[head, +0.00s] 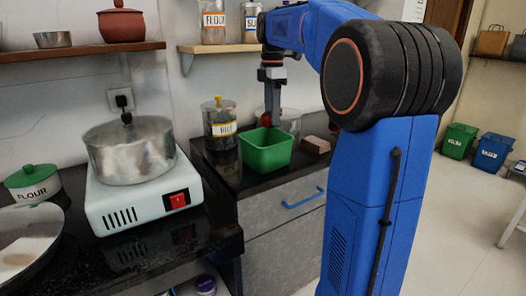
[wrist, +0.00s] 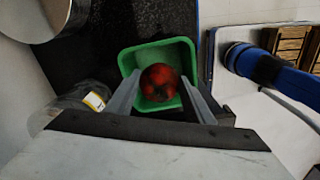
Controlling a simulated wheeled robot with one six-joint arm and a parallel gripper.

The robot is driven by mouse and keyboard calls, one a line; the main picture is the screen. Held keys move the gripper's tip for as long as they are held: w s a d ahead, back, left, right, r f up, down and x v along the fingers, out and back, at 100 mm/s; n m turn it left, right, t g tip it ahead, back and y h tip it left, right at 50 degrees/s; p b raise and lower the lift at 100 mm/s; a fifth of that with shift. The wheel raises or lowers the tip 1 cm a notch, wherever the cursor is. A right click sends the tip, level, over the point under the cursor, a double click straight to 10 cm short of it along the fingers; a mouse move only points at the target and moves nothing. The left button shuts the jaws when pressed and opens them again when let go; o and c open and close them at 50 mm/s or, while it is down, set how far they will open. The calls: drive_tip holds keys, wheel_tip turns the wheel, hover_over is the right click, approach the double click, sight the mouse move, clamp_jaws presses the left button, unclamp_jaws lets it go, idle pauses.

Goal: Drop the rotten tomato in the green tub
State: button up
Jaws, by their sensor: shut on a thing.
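The tomato (wrist: 160,83) is red with dark patches. It sits between the two fingers of my gripper (wrist: 160,98), which is shut on it. In the head view my gripper (head: 271,118) points down over the green tub (head: 266,155), and a bit of the tomato (head: 265,119) shows at the fingertips. The green tub stands on the dark counter. In the wrist view the tub's rim (wrist: 128,58) surrounds the tomato, which is above or within the tub's opening. The exact height of the tomato over the tub floor is hard to tell.
A labelled jar (head: 220,124) stands just left of the tub. A clear bowl (head: 288,121) is behind it and a brown block (head: 316,145) is to its right. A steel pot (head: 130,152) sits on a white stove (head: 146,200) at left. A shelf (head: 225,48) hangs above.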

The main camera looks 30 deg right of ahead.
drive_tip(key=shift+f, duration=2.3)
drive_tip(key=o, duration=1.1)
drive_tip(key=shift+o, duration=0.2)
wheel_tip(320, 180, up, 17)
drive_tip(key=shift+r, duration=0.2)
drive_tip(key=s+a+f+m+t, duration=0.2)
drive_tip(key=s+a+f+m, duration=0.5)
drive_tip(key=s+a+f, duration=0.55)
drive_tip(key=s+a+f+m+t, duration=0.1)
drive_tip(key=s+f+m, duration=0.3)
drive_tip(key=s+f, duration=0.5)
drive_tip(key=s+a+f+m+t, duration=0.1)
drive_tip(key=s+f+m, duration=0.3)
drive_tip(key=s+f, duration=0.4)
wheel_tip(320, 180, down, 5)
drive_tip(key=shift+s+a+f+t, duration=0.1)
drive_tip(key=shift+s+a+t, duration=0.3)
drive_tip(key=shift+a, duration=0.45)
